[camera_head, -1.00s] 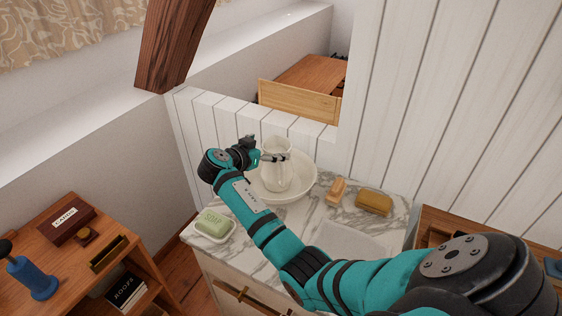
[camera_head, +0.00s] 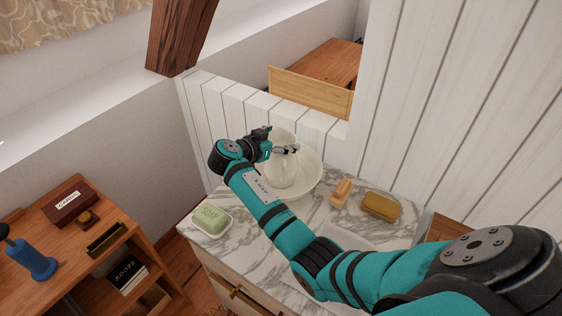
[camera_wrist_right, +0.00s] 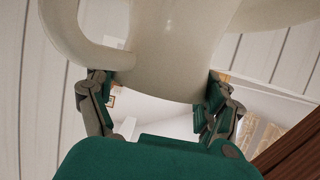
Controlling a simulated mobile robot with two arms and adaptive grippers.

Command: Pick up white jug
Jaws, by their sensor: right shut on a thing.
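The white jug (camera_head: 283,172) stands over the round white basin (camera_head: 314,167) on the marble washstand top, partly hidden by my right gripper. My right gripper (camera_head: 284,149) is at the upper part of the jug and shut on it. In the right wrist view, the pale jug (camera_wrist_right: 178,45) fills the top middle, with its curved handle at the left. The fingers of my right gripper (camera_wrist_right: 158,92) lie on both sides of its body. I cannot tell whether the jug touches the basin. My left gripper is not in view.
A green soap (camera_head: 211,219) lies at the marble's left end. A wooden brush (camera_head: 341,191) and a tan sponge-like block (camera_head: 381,206) lie right of the basin. A white plank wall (camera_head: 235,105) stands close behind. A wooden shelf (camera_head: 75,245) is at left.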

